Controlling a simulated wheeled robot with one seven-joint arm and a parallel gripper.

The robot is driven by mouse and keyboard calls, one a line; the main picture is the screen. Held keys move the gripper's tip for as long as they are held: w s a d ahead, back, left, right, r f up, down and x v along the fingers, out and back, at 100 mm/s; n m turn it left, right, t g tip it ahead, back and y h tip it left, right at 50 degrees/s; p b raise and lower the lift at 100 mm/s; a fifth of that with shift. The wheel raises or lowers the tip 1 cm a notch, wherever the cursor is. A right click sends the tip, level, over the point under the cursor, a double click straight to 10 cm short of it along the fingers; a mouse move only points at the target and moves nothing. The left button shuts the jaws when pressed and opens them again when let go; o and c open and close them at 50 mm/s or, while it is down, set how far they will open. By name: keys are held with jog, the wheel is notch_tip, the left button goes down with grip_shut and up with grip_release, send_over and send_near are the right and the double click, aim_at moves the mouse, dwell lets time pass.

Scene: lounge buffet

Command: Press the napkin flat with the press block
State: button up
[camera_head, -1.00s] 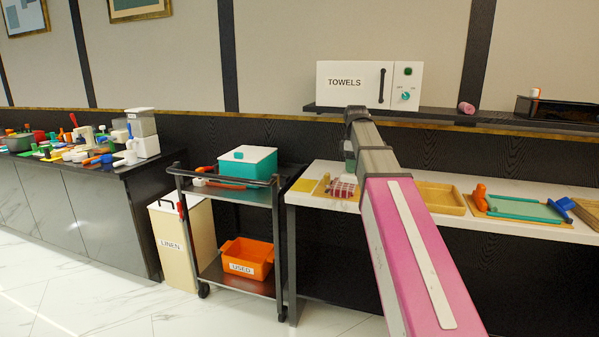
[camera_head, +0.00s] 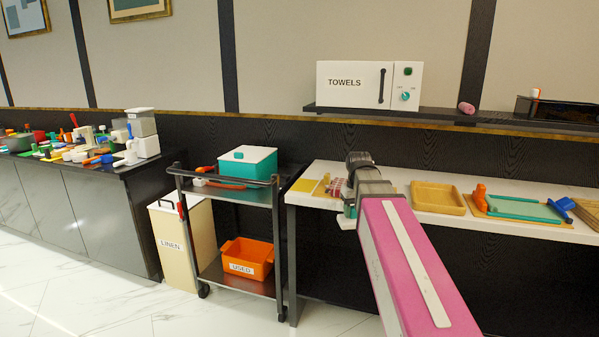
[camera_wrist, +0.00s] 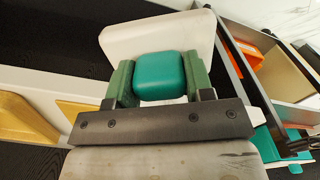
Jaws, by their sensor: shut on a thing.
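My gripper (camera_wrist: 158,82) has green fingers shut on the teal handle of the press block (camera_wrist: 125,42), which has a pale, flat base. In the head view the base of the press block (camera_head: 346,223) shows below my gripper (camera_head: 350,208), at the front edge of the white table; I cannot tell its exact height. The red-and-white checked napkin (camera_head: 339,187) lies on the table just behind my gripper, partly hidden by it. The napkin cannot be made out in the wrist view.
A tan tray (camera_head: 438,197) and a teal-panelled board (camera_head: 525,208) are to the right on the table. A yellow piece (camera_head: 305,185) is at its left end. The cart (camera_head: 228,192) with a teal-and-white box (camera_head: 248,162) and orange bin (camera_head: 246,257) stands left. A shelf (camera_head: 450,117) hangs above.

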jog(key=shift+s+f+m, duration=0.7)
jog(key=shift+f+m, duration=0.15)
jog(key=shift+m, duration=0.05)
